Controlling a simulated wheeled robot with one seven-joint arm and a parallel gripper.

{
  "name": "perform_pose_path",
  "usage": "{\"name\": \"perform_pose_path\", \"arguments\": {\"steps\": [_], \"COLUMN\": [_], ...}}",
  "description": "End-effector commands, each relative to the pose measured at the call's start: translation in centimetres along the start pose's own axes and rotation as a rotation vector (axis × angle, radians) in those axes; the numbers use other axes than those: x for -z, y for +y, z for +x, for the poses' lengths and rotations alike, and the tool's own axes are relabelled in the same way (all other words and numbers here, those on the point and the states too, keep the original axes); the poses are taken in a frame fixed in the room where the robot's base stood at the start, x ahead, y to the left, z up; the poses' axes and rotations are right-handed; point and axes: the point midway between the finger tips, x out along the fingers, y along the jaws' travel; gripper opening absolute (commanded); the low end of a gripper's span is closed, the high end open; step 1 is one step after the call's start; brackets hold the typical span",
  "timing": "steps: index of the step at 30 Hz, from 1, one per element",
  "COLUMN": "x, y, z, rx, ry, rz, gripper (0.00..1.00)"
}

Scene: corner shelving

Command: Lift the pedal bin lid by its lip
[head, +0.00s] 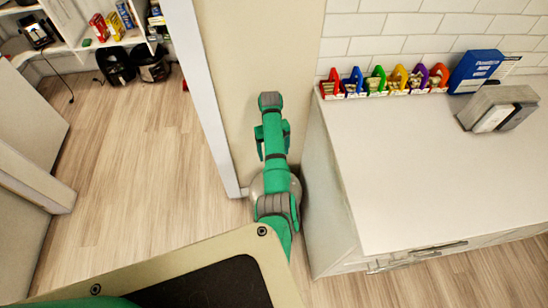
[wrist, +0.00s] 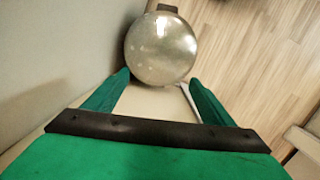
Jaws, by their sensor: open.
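The pedal bin (head: 256,187) stands on the floor between the wall end and the white cabinet, mostly hidden behind my green arm in the head view. In the wrist view its round, shiny metal lid (wrist: 160,50) looks shut, with a dark part at its far edge. My gripper (wrist: 158,80) is open and empty. Its two green fingers are spread to either side of the lid's near edge, and I cannot tell whether they touch it. The lid's lip is not clear. In the head view the fingers cannot be made out.
The white cabinet (head: 420,150) is close on the right of the bin, holding a row of coloured holders (head: 385,82), a blue box (head: 475,70) and a grey appliance (head: 497,107). A beige wall (head: 255,50) stands right behind. Open wood floor (head: 130,150) lies left.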

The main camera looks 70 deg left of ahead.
Motion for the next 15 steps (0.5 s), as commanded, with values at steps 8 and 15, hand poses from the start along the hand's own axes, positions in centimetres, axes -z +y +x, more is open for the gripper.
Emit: {"name": "perform_pose_path", "arguments": {"steps": [8,15], "x": [0.1,0.0], "y": [0.0,-0.1], "z": [-4.6,-6.0], "rx": [0.000,0.001], "ry": [0.001,0.000], "rz": [0.000,0.000], "gripper": [0.77,0.77]}}
